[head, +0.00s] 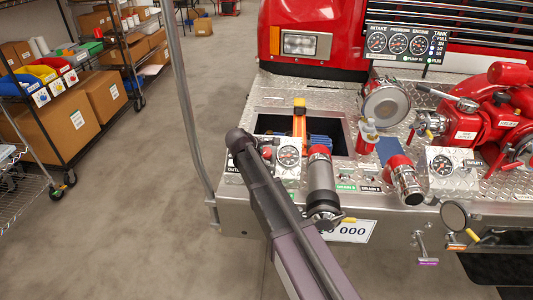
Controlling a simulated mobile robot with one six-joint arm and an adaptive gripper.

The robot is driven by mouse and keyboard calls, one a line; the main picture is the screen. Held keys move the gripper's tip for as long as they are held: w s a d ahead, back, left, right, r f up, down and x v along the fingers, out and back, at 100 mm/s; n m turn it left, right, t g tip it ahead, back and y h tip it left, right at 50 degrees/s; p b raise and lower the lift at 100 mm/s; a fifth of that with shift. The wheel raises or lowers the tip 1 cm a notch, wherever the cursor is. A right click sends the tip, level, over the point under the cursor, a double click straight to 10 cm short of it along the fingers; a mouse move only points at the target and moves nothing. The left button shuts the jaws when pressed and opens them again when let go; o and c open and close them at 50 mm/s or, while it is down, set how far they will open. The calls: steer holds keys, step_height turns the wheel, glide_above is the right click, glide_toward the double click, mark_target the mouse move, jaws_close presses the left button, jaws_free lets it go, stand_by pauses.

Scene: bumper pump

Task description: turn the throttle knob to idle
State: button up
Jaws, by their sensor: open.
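I cannot tell for sure which control is the throttle knob. My arm crosses from the bottom centre up to a dark joint at the left of the bumper. It covers part of the bumper's front left. My gripper is not visible here, so its place relative to the controls is hidden.
The bumper (270,90) carries a gauge panel (401,42), a round chrome fitting (386,100), red and chrome outlet (405,182), red pump (470,135) and small gauges (289,156). A grey rail (187,100) stands left. Shelves with boxes (60,120) line the left; floor between is clear.

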steer(key=shift+m, duration=0.4)
